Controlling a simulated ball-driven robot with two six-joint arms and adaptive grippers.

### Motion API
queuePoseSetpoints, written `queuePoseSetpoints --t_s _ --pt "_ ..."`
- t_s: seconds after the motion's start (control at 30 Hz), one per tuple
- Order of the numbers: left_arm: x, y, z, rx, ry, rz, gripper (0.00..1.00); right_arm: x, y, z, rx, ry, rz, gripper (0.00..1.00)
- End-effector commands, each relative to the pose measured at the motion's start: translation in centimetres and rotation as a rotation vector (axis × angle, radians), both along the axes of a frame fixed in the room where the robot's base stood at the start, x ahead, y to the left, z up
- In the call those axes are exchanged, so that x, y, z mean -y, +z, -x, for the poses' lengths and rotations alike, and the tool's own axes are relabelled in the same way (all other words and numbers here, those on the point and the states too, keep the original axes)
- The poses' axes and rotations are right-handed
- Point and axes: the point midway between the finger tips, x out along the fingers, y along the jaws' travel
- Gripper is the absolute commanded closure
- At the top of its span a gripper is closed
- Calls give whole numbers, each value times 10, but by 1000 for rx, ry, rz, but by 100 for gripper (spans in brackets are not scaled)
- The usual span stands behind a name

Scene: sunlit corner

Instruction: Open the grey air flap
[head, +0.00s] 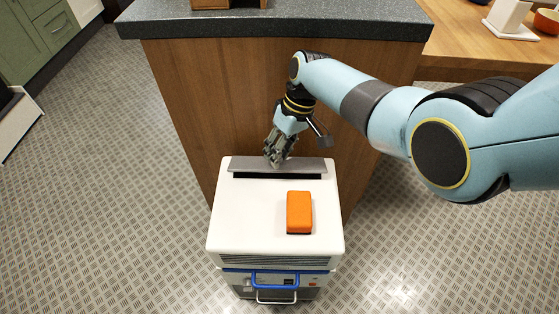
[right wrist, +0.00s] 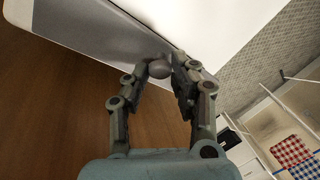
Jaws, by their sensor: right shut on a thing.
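The grey air flap (head: 300,164) is a long strip along the back of the top of a white appliance (head: 245,215). A dark slot shows along its front edge. In the right wrist view the flap (right wrist: 95,30) is a grey band beside the white casing. My right gripper (head: 276,158) reaches down to the flap's back edge, left of its middle. My left gripper is not in view.
An orange block (head: 299,211) with a dark underside lies on the appliance top, in front of the flap. A blue handle (head: 275,279) shows on the appliance front. A wooden counter (head: 180,90) with a dark worktop (head: 300,24) stands close behind. The floor (head: 110,220) at the left is clear.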

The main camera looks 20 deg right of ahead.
Motion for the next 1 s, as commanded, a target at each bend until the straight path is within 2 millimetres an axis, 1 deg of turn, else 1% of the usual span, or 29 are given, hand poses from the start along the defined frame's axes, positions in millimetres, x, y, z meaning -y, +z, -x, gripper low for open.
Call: queuePoseSetpoints --t_s 0.03,0.1,0.47,0.5,0.63,0.67,0.9,1.0 --pt "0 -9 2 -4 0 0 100 1 -4 -3 -25 -2 -10 100" --pt "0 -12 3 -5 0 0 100 2 -2 -4 -53 -2 -23 100" --pt "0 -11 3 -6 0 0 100 2 2 -5 -71 -1 -30 100" --pt "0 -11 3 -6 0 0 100 2 2 -5 -70 -1 -31 72" --pt "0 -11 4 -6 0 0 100 2 2 -5 -70 -1 -31 55" --pt "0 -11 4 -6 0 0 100 2 2 -5 -70 -1 -30 52" --pt "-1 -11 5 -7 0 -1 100 2 3 -5 -70 -1 -30 52" --pt "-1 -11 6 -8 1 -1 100 2 6 -5 -68 0 -31 52"
